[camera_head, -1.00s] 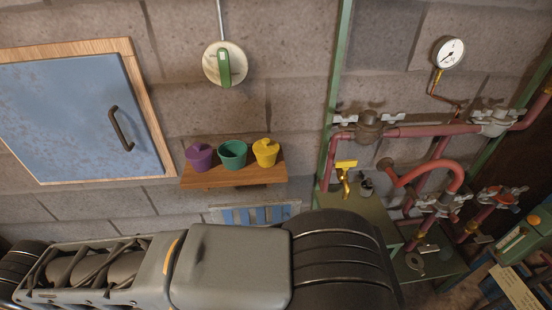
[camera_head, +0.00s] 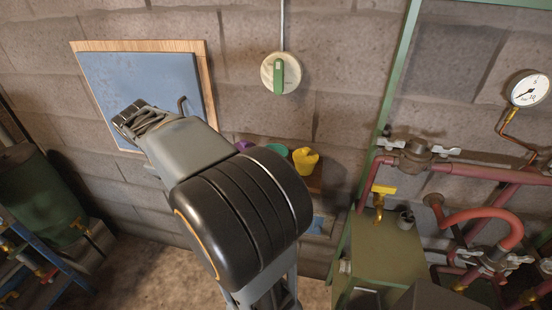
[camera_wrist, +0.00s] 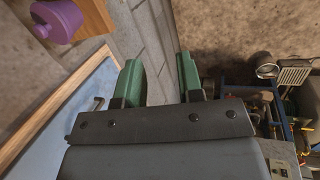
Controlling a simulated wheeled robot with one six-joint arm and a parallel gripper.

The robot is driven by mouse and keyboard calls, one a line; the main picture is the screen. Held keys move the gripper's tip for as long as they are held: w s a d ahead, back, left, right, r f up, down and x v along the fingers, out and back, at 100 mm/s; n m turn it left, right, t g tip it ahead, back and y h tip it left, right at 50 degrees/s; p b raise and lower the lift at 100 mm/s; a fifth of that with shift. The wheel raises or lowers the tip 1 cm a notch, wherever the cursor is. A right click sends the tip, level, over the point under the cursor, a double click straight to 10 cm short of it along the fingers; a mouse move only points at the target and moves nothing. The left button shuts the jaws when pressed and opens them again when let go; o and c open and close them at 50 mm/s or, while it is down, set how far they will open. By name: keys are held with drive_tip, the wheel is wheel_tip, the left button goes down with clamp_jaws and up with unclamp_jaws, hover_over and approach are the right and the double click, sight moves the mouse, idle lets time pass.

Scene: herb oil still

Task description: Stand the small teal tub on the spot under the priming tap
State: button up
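The small teal tub (camera_head: 277,149) is on a wooden wall shelf (camera_head: 316,180), between a purple tub (camera_head: 244,145) and a yellow tub (camera_head: 305,160). My arm hides its lower part in the head view. The yellow-handled priming tap (camera_head: 381,195) is to the right, above a green cabinet (camera_head: 378,250); I cannot make out a marked spot under it. My gripper (camera_wrist: 158,68) shows in the wrist view with its two green fingers apart and nothing between them. The purple tub also shows there (camera_wrist: 58,20), left of the fingers; the teal tub does not.
A blue cabinet door (camera_head: 135,85) in a wooden frame is on the wall at left. A small dark cup (camera_head: 405,220) stands right of the tap. Red pipes (camera_head: 470,172) and a gauge (camera_head: 529,90) are at right. Bare floor (camera_head: 155,265) shows at lower left.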

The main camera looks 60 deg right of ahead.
drive_tip(key=d+g+p, duration=0.2)
drive_tip(key=d+g, duration=0.5)
drive_tip(key=d, duration=1.3)
drive_tip(key=shift+g, duration=0.3)
drive_tip(key=shift+d+r+p+x, duration=0.1)
drive_tip(key=shift+d+p+x, duration=0.3)
drive_tip(key=shift+x, duration=2)
drive_tip(key=shift+d+r+p+x, duration=0.1)
drive_tip(key=shift+d+p+x, duration=0.35)
drive_tip(key=shift+x, duration=1.9)
drive_tip(key=shift+d+r+p+x, duration=0.15)
drive_tip(key=shift+p+x, duration=0.4)
drive_tip(key=shift+x, duration=1.85)
drive_tip(key=shift+w, duration=0.25)
drive_tip(key=shift+c, duration=0.5)
clamp_jaws()
